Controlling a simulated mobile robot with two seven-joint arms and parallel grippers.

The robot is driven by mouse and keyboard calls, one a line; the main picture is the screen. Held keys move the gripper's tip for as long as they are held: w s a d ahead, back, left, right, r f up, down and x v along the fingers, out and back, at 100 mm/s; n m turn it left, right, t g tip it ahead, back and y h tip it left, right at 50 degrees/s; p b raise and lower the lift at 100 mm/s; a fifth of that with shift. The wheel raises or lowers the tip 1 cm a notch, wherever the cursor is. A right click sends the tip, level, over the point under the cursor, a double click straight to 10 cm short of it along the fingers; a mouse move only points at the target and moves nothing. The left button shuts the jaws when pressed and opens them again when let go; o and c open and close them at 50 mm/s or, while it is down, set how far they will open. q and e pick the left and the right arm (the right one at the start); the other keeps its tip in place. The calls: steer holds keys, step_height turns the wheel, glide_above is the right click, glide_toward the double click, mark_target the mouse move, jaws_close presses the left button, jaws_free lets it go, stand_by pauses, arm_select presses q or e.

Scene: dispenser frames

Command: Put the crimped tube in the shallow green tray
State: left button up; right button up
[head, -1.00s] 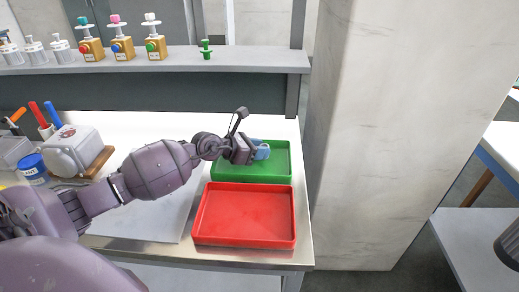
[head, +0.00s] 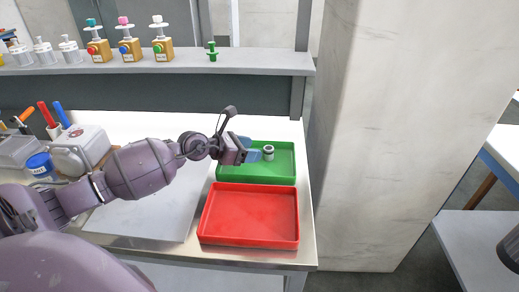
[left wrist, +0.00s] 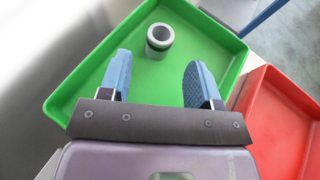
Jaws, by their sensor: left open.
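The crimped tube (head: 268,153) is a short grey-white hollow cylinder with a dark band. It is inside the shallow green tray (head: 230,174) at the back right of the bench. In the left wrist view the tube (left wrist: 159,38) stands on the floor of the green tray (left wrist: 92,70), near its far wall. My left gripper (left wrist: 158,82) is open and empty, its blue fingers spread on the near side of the tube and apart from it. In the head view my left gripper (head: 252,156) reaches over the tray from the left. My right gripper is not in view.
A red tray (head: 248,214) lies directly in front of the green one. A shelf (head: 240,64) with dispensers runs behind the bench. A pale pillar (head: 375,130) stands close on the right. Pens, a blue-lidded jar (head: 39,164) and a grey-white device crowd the left.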

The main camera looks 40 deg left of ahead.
arm_select(q)
steer(key=v, duration=0.5)
steer(key=shift+s+a, duration=0.1)
steer(key=shift+s, duration=0.05)
steer(key=shift+s+a+r, duration=0.2)
steer(key=shift+s+r, duration=0.1)
steer(key=shift+s, duration=0.2)
steer(key=shift+s+a+p, duration=0.1)
steer(key=shift+p, duration=0.2)
